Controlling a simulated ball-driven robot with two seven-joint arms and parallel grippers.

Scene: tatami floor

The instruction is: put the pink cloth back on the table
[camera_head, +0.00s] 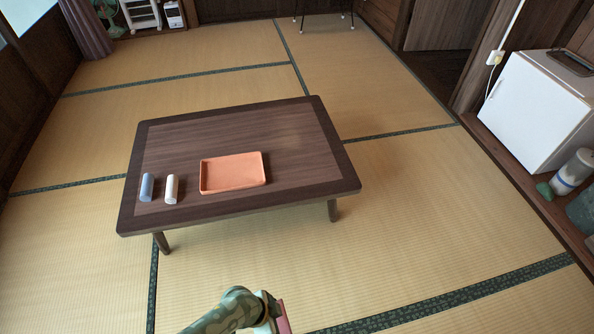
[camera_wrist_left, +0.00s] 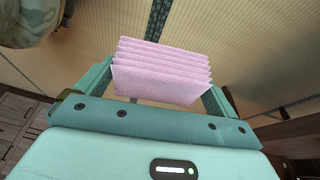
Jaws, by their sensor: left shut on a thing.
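The pink cloth (camera_wrist_left: 162,72) is a folded stack with several layers, held between the fingers of my left gripper (camera_wrist_left: 158,84) in the left wrist view. In the head view only a pink edge of the cloth (camera_head: 283,322) shows at the bottom, beside my left gripper (camera_head: 270,312), which is mostly cut off. The low dark wooden table (camera_head: 295,150) stands on the tatami ahead, apart from the gripper. My right gripper is not in view.
The tabletop's right and back parts are bare. A white box-like appliance (camera_head: 535,110) stands at the right wall. Open tatami surrounds the table.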

